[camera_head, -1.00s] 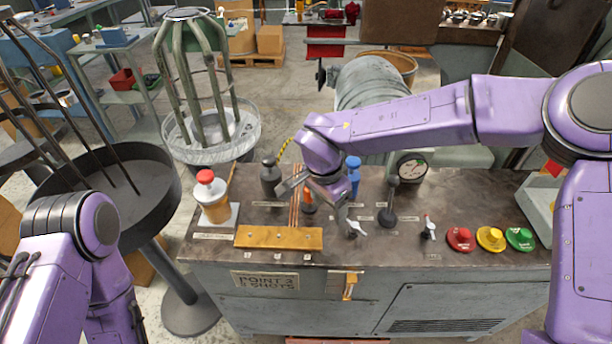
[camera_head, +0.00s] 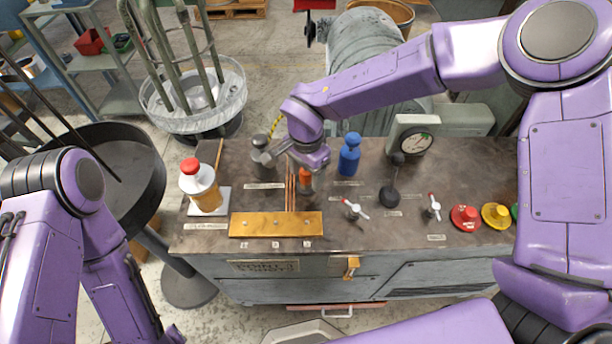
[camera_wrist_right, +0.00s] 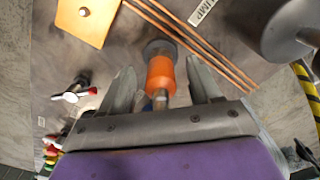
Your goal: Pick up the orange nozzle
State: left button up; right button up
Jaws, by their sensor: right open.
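The orange nozzle (camera_head: 306,183) stands on the dark bench top, just behind the brass plate and beside thin copper rods. My right gripper (camera_head: 292,163) is over it and hides its upper part in the head view. In the right wrist view the nozzle (camera_wrist_right: 160,75) shows an orange body with a dark grey ring at its far end and a metal tip toward me. There my open right gripper (camera_wrist_right: 159,84) has one finger on each side of the nozzle, with visible gaps. My left arm is at the left, but its gripper is out of view.
A grey bottle (camera_head: 262,153) stands left of the nozzle and a blue bottle (camera_head: 349,155) right of it. The brass plate (camera_head: 276,224), copper rods (camera_head: 290,190), a red-capped bottle (camera_head: 200,185), a black lever (camera_head: 391,195), white-handled valves and colored buttons are also on the bench.

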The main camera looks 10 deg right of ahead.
jog(key=shift+f, duration=0.85)
grip_shut()
jog(key=shift+r, duration=0.1)
jog(key=shift+r, duration=0.2)
notch_tip(320, 180, up, 3)
jog(key=shift+w+f+b, duration=0.1)
jog(key=shift+f+b, duration=0.1)
jog(key=shift+b, duration=0.2)
jog(key=s+d+r+b, duration=0.1)
jog(key=s+r, duration=0.9)
jog(key=s, duration=0.4)
